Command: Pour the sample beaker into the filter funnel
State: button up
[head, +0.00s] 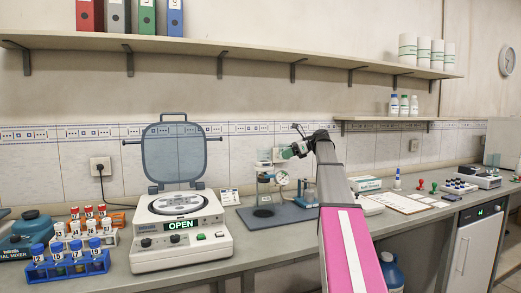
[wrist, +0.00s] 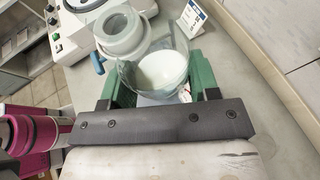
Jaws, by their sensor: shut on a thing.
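My gripper (head: 292,150) is raised above the bench in the head view, and its green fingers are shut on a clear beaker. In the wrist view the sample beaker (wrist: 163,72) sits between the green fingers of my gripper (wrist: 162,88), with white contents inside. The filter funnel (wrist: 118,33) shows as a pale round cup at the beaker's far left side, overlapping it in the picture. I cannot tell whether they touch. In the head view the filter funnel (head: 265,170) stands on the filter setup, just left of and below my gripper. The beaker's exact tilt is unclear.
The setup's blue-grey base (head: 280,216) has a round gauge (head: 282,177) beside the funnel. A centrifuge (head: 180,225) with its lid up and "OPEN" on its display stands to the left. A small white card (head: 229,197) stands between them. A wall shelf (head: 230,57) runs above.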

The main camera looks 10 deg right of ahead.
aim_at(280, 149)
jog(key=shift+w+a+r+g, duration=0.2)
jog(key=shift+w+a+g, duration=0.1)
jog(key=shift+w+a, duration=0.05)
jog(key=shift+s+a+r+n+h, duration=0.1)
jog(key=shift+n+h, duration=0.2)
jog(key=shift+s+a+r+n+t+h, duration=0.3)
jog(key=shift+a+r+h, duration=0.15)
jog(key=shift+h, duration=0.2)
jog(key=shift+s+a+r+n+t+h, duration=0.2)
jog(key=shift+a+r+n+h, duration=0.15)
jog(key=shift+h, duration=0.3)
notch_tip(280, 149, up, 6)
jog(key=s+a+n+t+h, duration=0.1)
jog(key=a+n+t+h, duration=0.1)
jog(key=h, duration=0.3)
jog(key=shift+a, duration=0.4)
jog(key=shift+s+r+h+p, duration=0.1)
jog(key=shift+r+h+p, duration=0.05)
jog(key=shift+h+p, duration=0.2)
jog(key=shift+s+a+f+n+t+h, duration=0.1)
jog(key=shift+f+n+t+h, duration=0.25)
jog(key=shift+h, duration=0.4)
jog(key=shift+r, duration=0.15)
